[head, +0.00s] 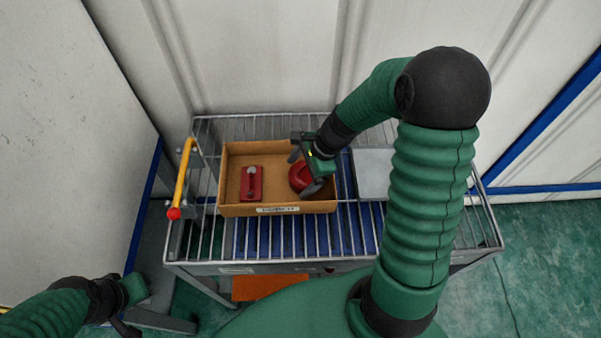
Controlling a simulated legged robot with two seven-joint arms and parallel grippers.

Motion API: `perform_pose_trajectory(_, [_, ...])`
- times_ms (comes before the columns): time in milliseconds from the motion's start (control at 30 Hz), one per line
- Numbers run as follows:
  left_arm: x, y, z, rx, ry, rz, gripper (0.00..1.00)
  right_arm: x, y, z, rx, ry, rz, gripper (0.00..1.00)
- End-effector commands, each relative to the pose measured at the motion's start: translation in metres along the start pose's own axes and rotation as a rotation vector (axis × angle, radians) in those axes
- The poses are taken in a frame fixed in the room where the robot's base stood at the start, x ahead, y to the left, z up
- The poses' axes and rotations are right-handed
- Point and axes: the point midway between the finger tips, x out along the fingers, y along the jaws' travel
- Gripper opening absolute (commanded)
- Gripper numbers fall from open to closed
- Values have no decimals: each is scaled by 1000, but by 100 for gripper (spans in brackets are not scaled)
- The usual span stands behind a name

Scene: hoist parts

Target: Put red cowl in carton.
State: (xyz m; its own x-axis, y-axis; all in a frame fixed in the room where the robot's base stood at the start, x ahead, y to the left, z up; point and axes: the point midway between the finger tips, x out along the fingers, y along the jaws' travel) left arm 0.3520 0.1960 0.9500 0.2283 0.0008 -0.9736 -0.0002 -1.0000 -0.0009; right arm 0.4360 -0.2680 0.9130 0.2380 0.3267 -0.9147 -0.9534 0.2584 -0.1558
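The open brown carton (228,210) sits on the wire-topped cart. A rounded red part, which looks like the red cowl (298,178), is inside its right half. My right gripper (301,172) reaches over the carton's right wall, with its dark fingers spread on either side of the cowl. The gripper partly covers the cowl, and I cannot tell whether the fingers press on it. My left gripper (126,318) is low at the left, away from the cart, and its fingers are partly hidden.
A red block with a grey knob (251,183) is in the carton's left half. A grey flat box (374,173) is right of the carton. A yellow handle with a red end (182,180) stands at the cart's left. An orange thing (268,286) shows below.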

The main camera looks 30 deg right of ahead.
Motion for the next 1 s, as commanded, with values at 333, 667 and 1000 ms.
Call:
perform_pose_trajectory(333, [-2,0,0,0,0,0,36,-3,-1,0,0,0,-1,100])
perform_pose_trajectory(667, [-13,0,-3,0,0,0,36,-75,-2,0,-1,1,-6,100])
perform_pose_trajectory(1000, [-17,0,-4,0,0,0,36,-121,-1,0,0,-1,0,100])
